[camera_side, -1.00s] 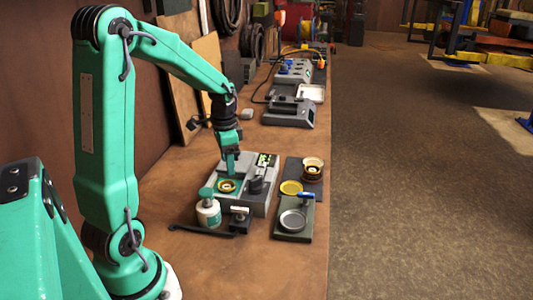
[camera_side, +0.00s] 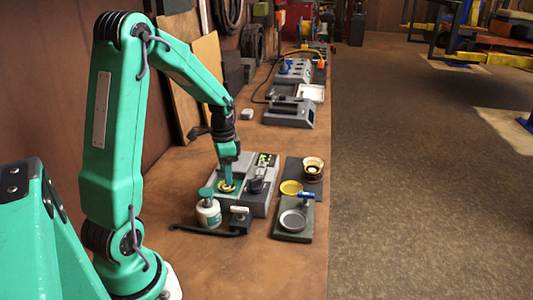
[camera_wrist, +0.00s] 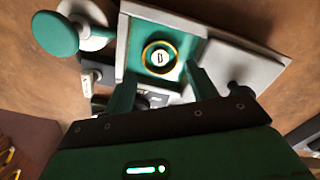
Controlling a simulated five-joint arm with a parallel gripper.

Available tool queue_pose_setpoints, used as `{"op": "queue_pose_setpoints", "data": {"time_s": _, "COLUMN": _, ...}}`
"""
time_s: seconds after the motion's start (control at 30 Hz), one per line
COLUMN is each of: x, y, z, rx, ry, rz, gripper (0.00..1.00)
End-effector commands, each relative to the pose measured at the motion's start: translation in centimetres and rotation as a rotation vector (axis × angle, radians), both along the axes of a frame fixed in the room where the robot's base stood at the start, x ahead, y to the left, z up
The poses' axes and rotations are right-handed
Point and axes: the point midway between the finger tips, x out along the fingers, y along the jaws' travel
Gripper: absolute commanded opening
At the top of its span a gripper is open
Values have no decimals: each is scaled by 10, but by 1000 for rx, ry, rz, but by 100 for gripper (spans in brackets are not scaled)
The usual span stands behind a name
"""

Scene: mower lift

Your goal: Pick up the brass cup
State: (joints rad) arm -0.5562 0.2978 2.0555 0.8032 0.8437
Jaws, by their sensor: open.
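A round brass cup (camera_side: 235,187) sits on the green square plate of a grey device (camera_side: 256,201). In the wrist view the brass cup (camera_wrist: 146,52) shows as a brass ring around a pale disc marked "D". My gripper (camera_side: 227,188) points down at the cup and partly hides it in the side view. In the wrist view the two fingers of my gripper (camera_wrist: 161,86) are apart, with the cup just beyond and between their tips. Nothing is held. Whether a finger touches the cup cannot be told.
To the right are a yellow dish (camera_side: 291,188), a stacked round piece (camera_side: 313,167) and a metal dish (camera_side: 293,220) on dark plates.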

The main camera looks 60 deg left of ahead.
Motion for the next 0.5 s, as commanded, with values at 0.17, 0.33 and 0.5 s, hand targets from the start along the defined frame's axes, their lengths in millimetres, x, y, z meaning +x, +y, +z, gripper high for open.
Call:
{"op": "queue_pose_setpoints", "data": {"time_s": 0.17, "x": -1, "y": 0, "z": -12, "rx": -2, "ry": 4, "rz": 0, "gripper": 57}}
{"op": "queue_pose_setpoints", "data": {"time_s": 0.33, "x": -3, "y": 1, "z": -32, "rx": -2, "ry": 4, "rz": 0, "gripper": 57}}
{"op": "queue_pose_setpoints", "data": {"time_s": 0.5, "x": -3, "y": 1, "z": -47, "rx": -2, "ry": 3, "rz": 0, "gripper": 57}}
